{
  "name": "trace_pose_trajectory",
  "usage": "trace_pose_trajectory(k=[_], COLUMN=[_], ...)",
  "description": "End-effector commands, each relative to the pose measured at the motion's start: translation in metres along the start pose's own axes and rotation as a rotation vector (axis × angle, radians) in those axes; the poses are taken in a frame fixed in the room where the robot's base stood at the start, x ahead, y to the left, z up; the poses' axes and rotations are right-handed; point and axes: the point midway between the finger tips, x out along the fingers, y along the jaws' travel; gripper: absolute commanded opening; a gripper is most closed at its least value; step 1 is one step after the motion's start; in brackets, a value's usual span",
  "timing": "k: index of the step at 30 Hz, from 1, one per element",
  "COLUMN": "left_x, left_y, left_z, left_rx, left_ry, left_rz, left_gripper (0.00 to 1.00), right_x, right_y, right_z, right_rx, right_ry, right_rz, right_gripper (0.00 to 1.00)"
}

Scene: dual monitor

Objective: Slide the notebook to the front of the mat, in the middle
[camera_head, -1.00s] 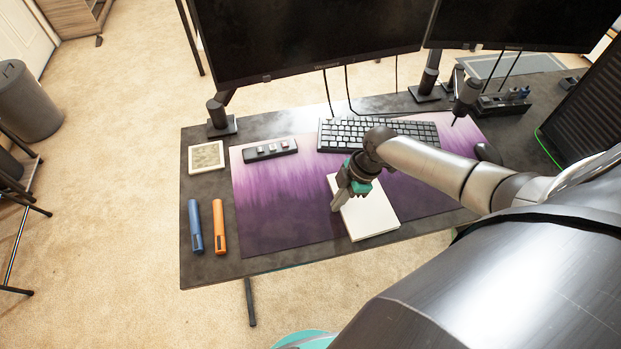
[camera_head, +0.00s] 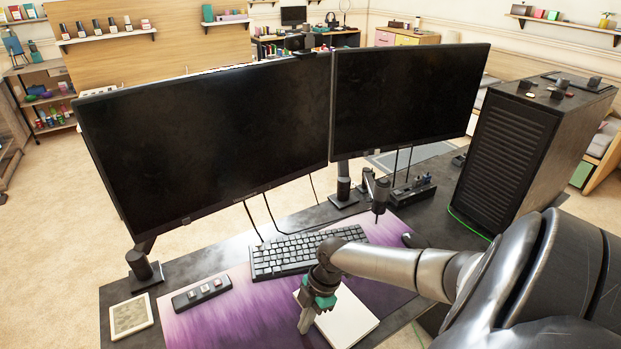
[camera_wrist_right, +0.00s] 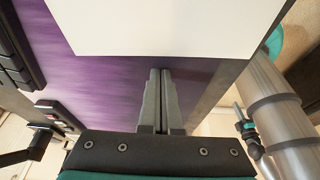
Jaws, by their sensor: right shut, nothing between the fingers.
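The notebook (camera_head: 350,320) is a white flat block lying on the purple mat (camera_head: 235,315), right of the mat's middle, its near end close to the frame's bottom. My right gripper (camera_head: 304,326) is shut and empty, pointing down beside the notebook's left long edge. In the right wrist view the shut fingertips (camera_wrist_right: 159,72) are just short of the notebook's edge (camera_wrist_right: 160,30); I cannot tell whether they touch. My left gripper (camera_wrist_right: 242,116) shows small at the right of the wrist view, away from the desk; its fingers are too small to read. The mat's front edge is cut off in the head view.
A keyboard (camera_head: 290,255) lies behind the notebook and a small key pad (camera_head: 202,293) to the left. Two monitors (camera_head: 215,140) stand behind, and a black computer case (camera_head: 510,150) stands right. A framed coaster (camera_head: 131,316) lies at the left.

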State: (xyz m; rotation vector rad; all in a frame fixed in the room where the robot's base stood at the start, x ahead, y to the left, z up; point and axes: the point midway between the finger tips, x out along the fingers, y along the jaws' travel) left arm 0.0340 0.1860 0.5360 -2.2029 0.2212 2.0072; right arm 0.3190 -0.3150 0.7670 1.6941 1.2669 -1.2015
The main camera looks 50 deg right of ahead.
Motion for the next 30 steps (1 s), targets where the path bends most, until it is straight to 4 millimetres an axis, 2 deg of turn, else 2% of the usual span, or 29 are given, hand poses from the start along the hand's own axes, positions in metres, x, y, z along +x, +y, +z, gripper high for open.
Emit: trace_pose_trajectory(k=[2,9,15,22,27,30], left_x=[-0.012,-0.023,-0.029,-0.03,-0.03,-0.03], left_y=[0.0,-0.002,-0.001,-0.002,-0.002,-0.002], left_z=[-0.001,-0.005,-0.003,-0.003,-0.003,-0.003], left_rx=[0.0,0.001,0.001,0.002,0.002,0.003], left_ry=[0.001,0.005,0.001,0.001,0.0,0.0], left_rz=[0.0,-0.002,-0.001,-0.001,-0.001,-0.002], left_gripper=[0.0,0.0,0.0,0.0,0.0,0.0], right_x=[0.001,-0.056,-0.086,-0.097,-0.096,-0.088], right_y=[-0.005,-0.004,-0.004,-0.004,-0.004,-0.013], right_z=[-0.017,-0.013,-0.013,-0.013,-0.014,-0.022], right_rx=[0.0,0.0,0.001,0.002,0.003,0.006], right_ry=[0.005,-0.003,-0.002,0.0,0.001,0.003], right_rz=[-0.001,0.001,0.001,0.0,0.0,-0.013], right_gripper=[0.0,0.0,0.0,0.0,0.0,0.0])
